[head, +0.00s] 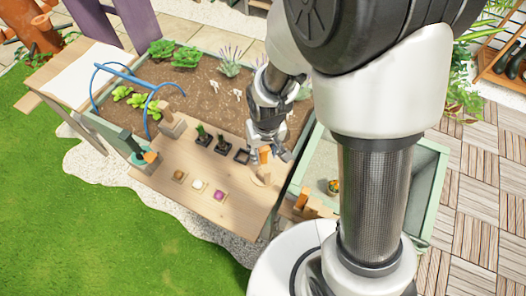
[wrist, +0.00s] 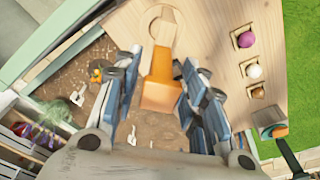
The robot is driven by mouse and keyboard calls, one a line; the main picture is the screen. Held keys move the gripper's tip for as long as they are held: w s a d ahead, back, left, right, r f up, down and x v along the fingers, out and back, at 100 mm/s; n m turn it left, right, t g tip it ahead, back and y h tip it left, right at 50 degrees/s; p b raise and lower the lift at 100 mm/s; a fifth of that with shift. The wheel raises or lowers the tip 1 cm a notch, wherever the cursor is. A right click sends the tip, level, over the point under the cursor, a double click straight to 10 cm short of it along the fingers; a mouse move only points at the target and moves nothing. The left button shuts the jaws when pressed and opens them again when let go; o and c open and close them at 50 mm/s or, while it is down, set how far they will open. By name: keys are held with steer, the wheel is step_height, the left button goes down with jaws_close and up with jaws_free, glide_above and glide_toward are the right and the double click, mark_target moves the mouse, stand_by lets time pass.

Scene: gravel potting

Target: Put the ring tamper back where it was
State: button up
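The ring tamper seems to be the piece with an orange-brown handle (head: 264,155) and a pale round wooden end (head: 262,179) at the right end of the wooden worktop (head: 175,205). In the wrist view its handle (wrist: 160,96) lies between my fingers and runs toward the pale ring shape (wrist: 159,25). I cannot tell whether that ring is part of the tamper or a mark in the board. My gripper (wrist: 160,75) is around the handle with its fingers apart. A gap shows on the left side of the handle. In the head view my gripper (head: 270,150) partly hides it.
Small dark pots (head: 222,145) stand behind it. Brown, white and purple balls (head: 219,196) sit in wooden holders at the front. A planted bed (head: 215,95) lies behind. A green tray (head: 318,172) with a small orange pot (head: 333,186) is at the right.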

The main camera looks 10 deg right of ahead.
steer(key=r, duration=0.2)
steer(key=r+p, duration=0.1)
steer(key=r, duration=0.2)
steer(key=s+r+p, duration=0.1)
steer(key=r, duration=0.2)
steer(key=shift+d, duration=0.15)
steer(key=s+d+r+m+t, duration=0.1)
steer(key=s+d+r, duration=0.3)
steer(key=s+r, duration=0.3)
steer(key=s+d+r+m+t, duration=0.1)
steer(key=s+d+r+t, duration=0.1)
steer(key=s+d+r, duration=0.2)
steer(key=v, duration=0.8)
steer(key=shift+w+d+r, duration=0.1)
steer(key=shift+r, duration=0.05)
